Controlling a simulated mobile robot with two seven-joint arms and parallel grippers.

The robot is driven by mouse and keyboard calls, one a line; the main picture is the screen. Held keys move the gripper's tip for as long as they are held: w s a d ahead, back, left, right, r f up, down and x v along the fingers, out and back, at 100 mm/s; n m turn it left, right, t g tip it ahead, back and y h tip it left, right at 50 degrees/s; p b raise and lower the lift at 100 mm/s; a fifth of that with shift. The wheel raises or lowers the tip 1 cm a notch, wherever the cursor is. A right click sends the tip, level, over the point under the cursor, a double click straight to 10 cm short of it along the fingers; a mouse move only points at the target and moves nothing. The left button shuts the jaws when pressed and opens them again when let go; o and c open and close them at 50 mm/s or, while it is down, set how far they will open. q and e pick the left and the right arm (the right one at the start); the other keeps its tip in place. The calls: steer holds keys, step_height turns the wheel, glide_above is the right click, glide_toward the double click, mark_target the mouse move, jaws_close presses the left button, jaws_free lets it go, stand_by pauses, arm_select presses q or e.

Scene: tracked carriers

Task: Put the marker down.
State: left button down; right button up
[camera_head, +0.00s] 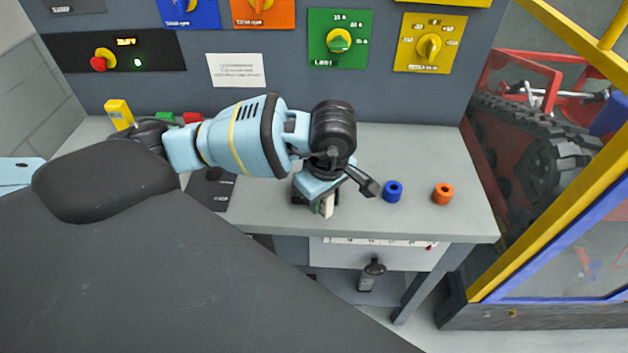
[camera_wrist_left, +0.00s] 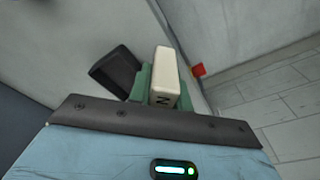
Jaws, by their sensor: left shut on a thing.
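The marker is a small cream block. In the left wrist view the marker (camera_wrist_left: 165,78) stands between the green finger pads, with a dark letter like an N on its near end. In the head view the marker (camera_head: 327,207) shows below my left wrist, near the front edge of the grey bench (camera_head: 410,220). My left gripper (camera_head: 322,205) is shut on it. The wrist covers part of the marker from above. I cannot tell whether its underside touches the bench. My right gripper is not in view.
A panel with coloured knob plates (camera_head: 338,40) rises behind. A yellow-framed enclosure (camera_head: 560,200) stands at the right. Bare bench top lies behind the rings.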

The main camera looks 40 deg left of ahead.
arm_select(q)
steer(key=w+a, duration=0.6)
steer(key=shift+w+f, duration=0.2)
steer(key=shift+f, duration=0.2)
steer(key=shift+d+f, duration=0.1)
steer(key=shift+f, duration=1.65)
steer(key=shift+f, duration=0.1)
steer(key=c, duration=1.7)
jaws_free()
steer(key=shift+f, duration=0.1)
steer(key=shift+c, duration=0.2)
steer(key=shift+o, duration=0.9)
step_height(320, 180, up, 12)
steer(key=d, duration=0.1)
steer(key=shift+s+d+p, duration=0.2)
steer(key=shift+p, duration=0.1)
